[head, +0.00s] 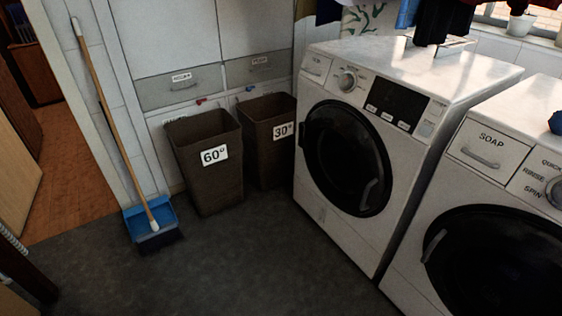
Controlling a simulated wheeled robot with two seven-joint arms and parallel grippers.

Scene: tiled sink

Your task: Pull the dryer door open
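Two white front-loading machines stand side by side on the right. The left machine (338,218) has a dial, a dark display and a round black door (340,150), which looks shut. The right machine (412,275) is marked SOAP, RINSE and SPIN, so the left one appears to be the dryer. The right machine's black door (500,262) also looks shut, with its handle (433,246) on the left; the frame cuts it off. Neither of my grippers is in view.
Two brown bins, marked 60° (208,182) and 30° (268,150), stand left of the machines. A broom (110,115) leans on the wall over a blue dustpan (150,215). The dark floor (260,260) before the left machine is clear. Clothes hang above.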

